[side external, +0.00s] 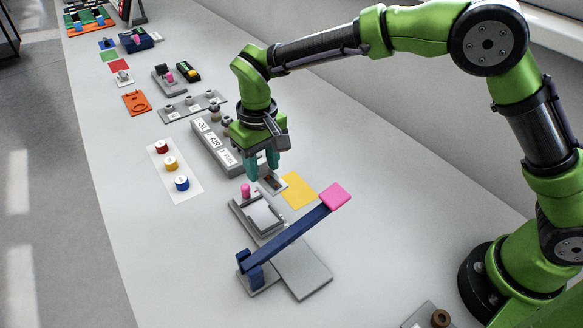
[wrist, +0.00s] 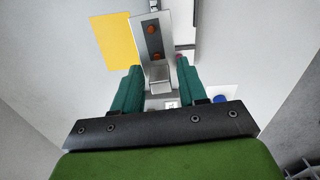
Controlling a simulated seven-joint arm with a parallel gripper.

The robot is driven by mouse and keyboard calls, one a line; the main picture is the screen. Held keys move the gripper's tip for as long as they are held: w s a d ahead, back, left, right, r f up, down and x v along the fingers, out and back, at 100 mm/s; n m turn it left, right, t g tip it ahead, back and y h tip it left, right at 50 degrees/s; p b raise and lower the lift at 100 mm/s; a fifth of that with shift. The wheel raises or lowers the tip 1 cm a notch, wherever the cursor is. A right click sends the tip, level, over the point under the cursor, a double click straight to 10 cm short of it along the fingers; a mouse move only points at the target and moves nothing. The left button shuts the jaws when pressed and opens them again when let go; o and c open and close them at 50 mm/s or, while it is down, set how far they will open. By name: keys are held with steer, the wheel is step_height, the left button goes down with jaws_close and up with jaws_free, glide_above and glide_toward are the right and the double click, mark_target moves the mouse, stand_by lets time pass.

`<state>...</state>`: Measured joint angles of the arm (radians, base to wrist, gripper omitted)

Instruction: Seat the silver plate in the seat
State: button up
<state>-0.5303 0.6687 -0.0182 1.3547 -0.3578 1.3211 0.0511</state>
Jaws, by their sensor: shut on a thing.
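My gripper (side external: 263,172) points down with its teal fingers shut on a small silver block (wrist: 160,78), which also shows between the fingertips in the wrist view. A silver plate (wrist: 145,22) with two orange-brown round spots on a dark strip extends from this block; it shows partly below the fingers in the side view (side external: 281,186). I cannot tell whether it touches the table. Nearby stands a grey fixture (side external: 240,208) with a tilted silver square (side external: 264,215) and a pink peg (side external: 245,190). I cannot tell for sure which part is the seat.
A yellow sheet (side external: 299,191) lies beside the plate. A labelled grey block (side external: 208,140) stands behind my gripper. Red, yellow and blue knobs (side external: 182,183) sit at left.

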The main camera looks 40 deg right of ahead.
steer(key=s+a, duration=0.1)
steer(key=a, duration=0.2)
steer(key=m, duration=0.1)
glide_above(255, 207)
steer(key=shift+f, duration=2.7)
steer(key=shift+f, duration=0.75)
steer(key=o, duration=1.6)
steer(key=shift+s, duration=0.1)
steer(key=shift+r, duration=3.45)
